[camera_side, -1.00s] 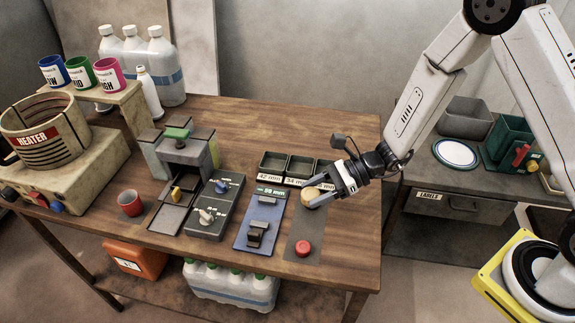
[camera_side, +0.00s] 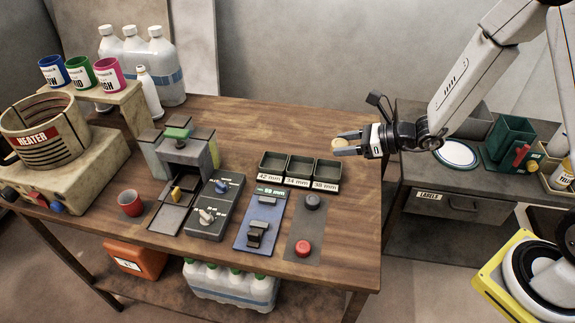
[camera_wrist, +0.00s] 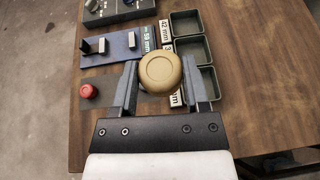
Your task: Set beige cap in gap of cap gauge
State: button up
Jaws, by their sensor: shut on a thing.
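The beige cap (camera_wrist: 160,71) is a round disc held between the fingers of my gripper (camera_wrist: 162,88) in the wrist view. In the side view, my gripper (camera_side: 345,147) holds the cap (camera_side: 339,143) in the air to the right of the labelled bins. The cap gauge (camera_side: 262,217) is a blue plate with dark upright jaws and a green size label at its far end. It also shows in the wrist view (camera_wrist: 117,50), up and left of the cap. The cap is apart from the gauge.
Three open bins (camera_side: 300,167) with size labels stand behind. A grey dial box (camera_side: 215,207) is left of the gauge. The table's right side is clear.

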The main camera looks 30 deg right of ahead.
jog(key=d+r+m+t+h, duration=0.2)
jog(key=d+m, duration=0.1)
jog(key=d, duration=0.2)
jog(key=w+a+f, duration=0.2)
jog(key=w+a, duration=0.7)
jog(key=w+a+f, duration=0.2)
jog(key=w+a, duration=0.7)
jog(key=shift+h, duration=0.4)
send_over(228, 151)
jog(key=shift+s+f, duration=0.2)
jog(key=shift+f, duration=4.55)
jog(key=shift+w+f, duration=0.1)
jog(key=shift+w+f, duration=0.1)
jog(key=shift+f, duration=1.6)
